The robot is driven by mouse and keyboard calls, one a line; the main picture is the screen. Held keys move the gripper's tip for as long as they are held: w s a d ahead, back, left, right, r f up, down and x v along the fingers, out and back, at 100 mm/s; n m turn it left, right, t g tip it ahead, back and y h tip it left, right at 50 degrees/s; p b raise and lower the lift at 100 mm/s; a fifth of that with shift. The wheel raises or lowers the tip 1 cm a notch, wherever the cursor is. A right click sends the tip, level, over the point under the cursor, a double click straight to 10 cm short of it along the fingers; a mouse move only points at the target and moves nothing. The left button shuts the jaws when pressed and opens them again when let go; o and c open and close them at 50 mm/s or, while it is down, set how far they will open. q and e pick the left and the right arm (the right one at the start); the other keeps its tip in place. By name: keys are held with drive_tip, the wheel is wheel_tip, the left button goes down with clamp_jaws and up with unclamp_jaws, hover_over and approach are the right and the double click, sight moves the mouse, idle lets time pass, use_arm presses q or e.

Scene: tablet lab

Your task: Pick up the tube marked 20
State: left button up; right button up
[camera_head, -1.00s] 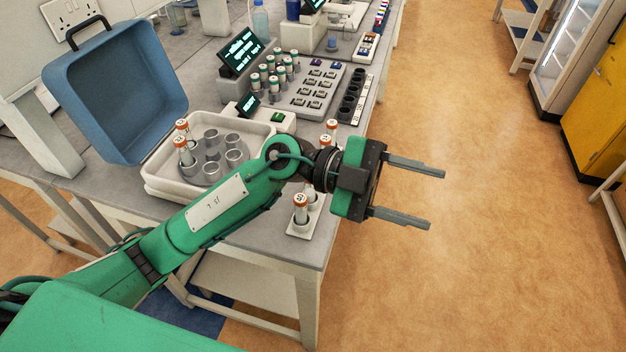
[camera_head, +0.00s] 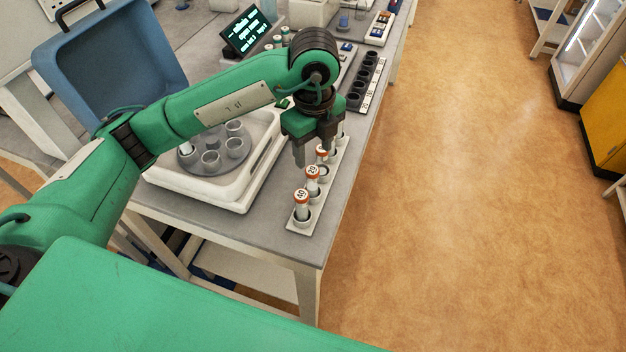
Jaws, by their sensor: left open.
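A narrow white rack (camera_head: 298,226) near the table's right edge holds several upright tubes with orange-red rims and white marked caps. The nearest tube (camera_head: 301,205), the one behind it (camera_head: 312,180) and a third (camera_head: 322,155) show; the marks are too small to read surely, so I cannot tell which is 20. My left gripper (camera_head: 314,150) is open and points down over the rack, its fingers beside the third tube. It holds nothing and partly hides the rack's far end. My right gripper is out of view.
Left of the rack, an open blue-lidded device (camera_head: 118,75) has a white basin (camera_head: 262,160) with a grey rotor of cups, partly behind my arm. A row of black wells (camera_head: 369,72) and a lit screen (camera_head: 245,30) stand behind.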

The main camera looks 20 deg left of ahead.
sight(313, 170)
use_arm(q)
wheel_tip(313, 170, down, 6)
drive_tip(key=shift+r+p, duration=0.1)
drive_tip(key=shift+p, duration=0.45)
drive_tip(key=shift+f+p, duration=0.3)
drive_tip(key=shift+f, duration=0.1)
wheel_tip(313, 170, down, 4)
drive_tip(key=shift+s+r+p, duration=0.15)
drive_tip(key=shift+r+p, duration=0.05)
drive_tip(key=shift+p, duration=0.6)
drive_tip(key=shift+f, duration=0.5)
drive_tip(key=c, duration=1.1)
